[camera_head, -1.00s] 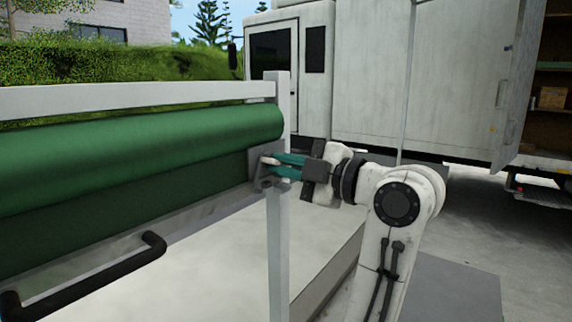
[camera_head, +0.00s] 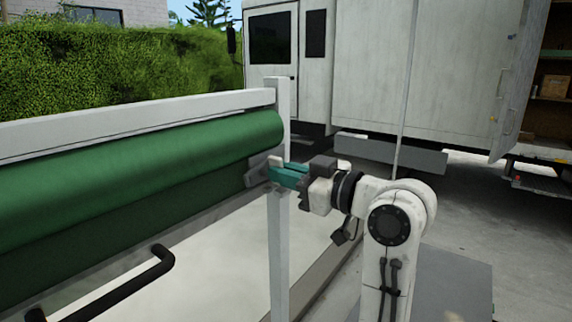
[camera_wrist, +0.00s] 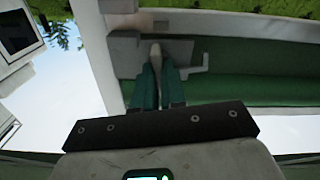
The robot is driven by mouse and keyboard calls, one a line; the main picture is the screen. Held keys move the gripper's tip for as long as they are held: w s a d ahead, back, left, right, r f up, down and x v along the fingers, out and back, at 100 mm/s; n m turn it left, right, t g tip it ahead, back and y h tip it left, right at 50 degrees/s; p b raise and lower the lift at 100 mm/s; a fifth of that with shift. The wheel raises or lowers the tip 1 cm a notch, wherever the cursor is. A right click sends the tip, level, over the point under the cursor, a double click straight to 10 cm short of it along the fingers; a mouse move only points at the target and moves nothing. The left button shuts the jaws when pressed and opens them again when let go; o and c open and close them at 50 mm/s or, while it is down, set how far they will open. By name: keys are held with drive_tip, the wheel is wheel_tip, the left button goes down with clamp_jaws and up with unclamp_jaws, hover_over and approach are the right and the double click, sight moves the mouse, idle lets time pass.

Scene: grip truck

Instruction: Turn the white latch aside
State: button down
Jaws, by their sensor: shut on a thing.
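The white latch (camera_wrist: 155,55) shows in the wrist view as a pale narrow piece between my two green fingers. My gripper (camera_wrist: 157,72) is shut on it. In the head view my gripper (camera_head: 272,172) reaches left to the end of the green roll, beside the white post. A pale end of the latch (camera_head: 276,160) shows at the fingertips there; the rest is hidden by the fingers. The grey bracket (camera_head: 257,168) sits behind the fingertips at the end of the roll. It also shows in the wrist view (camera_wrist: 180,53).
The green roll (camera_head: 130,175) runs left under a white rail (camera_head: 130,122). A white post (camera_head: 279,255) stands just below the gripper. A black handle (camera_head: 130,282) is at lower left. A white truck (camera_head: 425,80) with an open door stands behind; grey ground is clear at right.

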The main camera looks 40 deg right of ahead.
drive_tip(key=shift+w+m+p, duration=0.1)
drive_tip(key=shift+m+p, duration=0.45)
drive_tip(key=shift+m, duration=0.55)
drive_tip(key=c, duration=1.2)
unclamp_jaws()
